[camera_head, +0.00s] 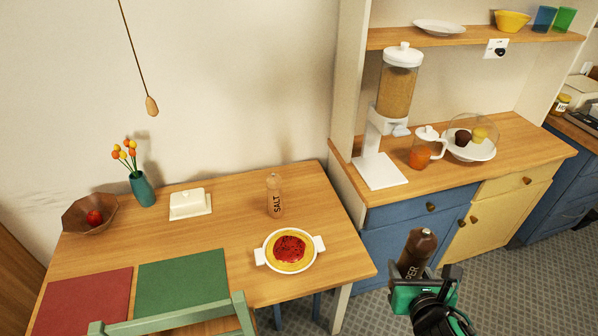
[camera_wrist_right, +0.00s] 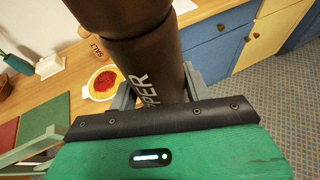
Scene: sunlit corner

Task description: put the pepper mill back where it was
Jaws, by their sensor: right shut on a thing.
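The dark brown pepper mill (camera_head: 418,246) is held in my right gripper (camera_head: 424,275), in front of the blue drawer and above the floor at the lower right of the head view. In the right wrist view the mill (camera_wrist_right: 140,50) stands between the two grey fingers (camera_wrist_right: 155,90), with the letters "PPER" showing on its side. The lighter brown salt mill (camera_head: 274,196) stands upright on the wooden table (camera_head: 340,250), behind a white dish (camera_head: 318,244) holding a round food with red topping. My left gripper is not in view.
The table also bears a wooden bowl (camera_head: 78,220) with a red fruit, a teal vase (camera_head: 142,190), a white butter dish (camera_head: 190,204), and red and green mats. A green chair (camera_head: 180,318) stands in front. Table space beside the salt mill is bare.

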